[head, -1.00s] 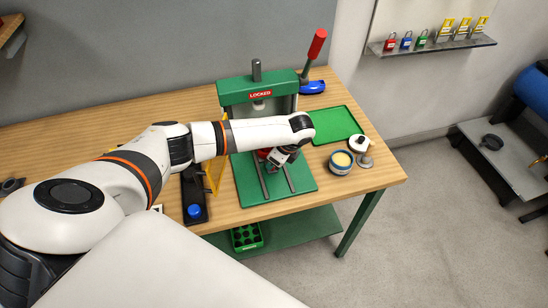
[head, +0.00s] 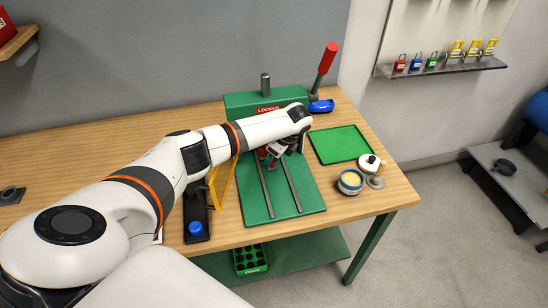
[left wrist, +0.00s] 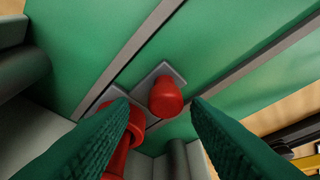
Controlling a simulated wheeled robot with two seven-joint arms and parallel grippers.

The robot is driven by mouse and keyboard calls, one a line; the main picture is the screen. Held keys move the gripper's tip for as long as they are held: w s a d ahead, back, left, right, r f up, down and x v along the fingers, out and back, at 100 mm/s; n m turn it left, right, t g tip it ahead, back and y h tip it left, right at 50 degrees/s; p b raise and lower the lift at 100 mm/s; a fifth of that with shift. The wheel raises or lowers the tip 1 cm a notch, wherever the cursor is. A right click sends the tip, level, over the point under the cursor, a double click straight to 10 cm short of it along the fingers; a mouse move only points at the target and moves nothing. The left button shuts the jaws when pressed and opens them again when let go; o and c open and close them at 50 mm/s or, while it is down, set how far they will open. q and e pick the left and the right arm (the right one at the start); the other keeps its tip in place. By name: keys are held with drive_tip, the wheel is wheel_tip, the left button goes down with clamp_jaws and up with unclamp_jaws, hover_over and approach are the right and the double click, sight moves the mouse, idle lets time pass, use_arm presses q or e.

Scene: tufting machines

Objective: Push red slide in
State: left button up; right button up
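The green press (head: 238,101) with a red LOCKED label stands on the bench, two grey rails running along its green base (head: 280,213). The red slide (head: 263,153) shows only in part at the back of the rails, beside my gripper. In the left wrist view a red knob (left wrist: 166,96) on a grey plate (left wrist: 150,76) lies between and beyond my fingertips. Another red part (left wrist: 118,155) is partly behind the left finger. My left gripper (left wrist: 163,106) has its fingers apart; in the head view (head: 277,149) it is low at the press opening. Contact cannot be told. My right gripper is out of view.
A red-handled lever (head: 326,58) rises at the press's right. A green tray (head: 340,144), a round tin (head: 350,182) and a white-lidded pot (head: 369,163) stand to the right. A yellow frame (head: 223,184) and blue knob (head: 196,229) are left of the base.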

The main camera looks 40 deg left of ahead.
use_arm(q)
drive_tip(key=shift+f, duration=0.1)
drive_tip(key=b+v, duration=0.1)
drive_tip(key=v, duration=1.1)
drive_tip(key=shift+b, duration=0.3)
drive_tip(key=shift+a, duration=0.1)
